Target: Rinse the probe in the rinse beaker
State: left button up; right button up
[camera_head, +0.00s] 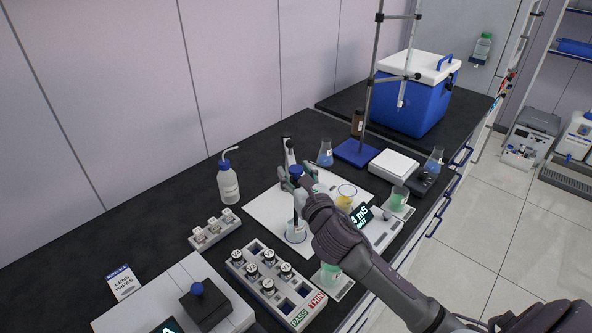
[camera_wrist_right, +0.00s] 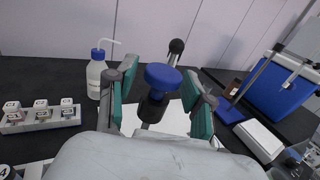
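The probe, with a blue cap (camera_head: 296,171) and a dark body, stands upright; the cap also shows in the right wrist view (camera_wrist_right: 163,76). Its lower end reaches down to a clear beaker (camera_head: 296,233) on the white mat; how deep it sits inside I cannot tell. My right gripper (camera_head: 297,183) is around the probe's upper part. In the right wrist view its green-padded fingers (camera_wrist_right: 160,95) stand on both sides of the probe, with gaps visible between pads and body. A meter display (camera_head: 361,216) stands right of my wrist. My left gripper is not in view.
A yellow-liquid beaker (camera_head: 345,202) and green-liquid beakers (camera_head: 398,200) (camera_head: 330,273) stand close to my right arm. A vial rack (camera_head: 272,283) is in front, a wash bottle (camera_head: 228,182) to the left. A dark post (camera_head: 289,152) stands just behind the probe.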

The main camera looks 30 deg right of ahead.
jog(key=shift+r, duration=0.15)
jog(key=s, duration=0.4)
jog(key=s+a, duration=0.1)
jog(key=s, duration=0.7)
jog(key=shift+a, duration=0.2)
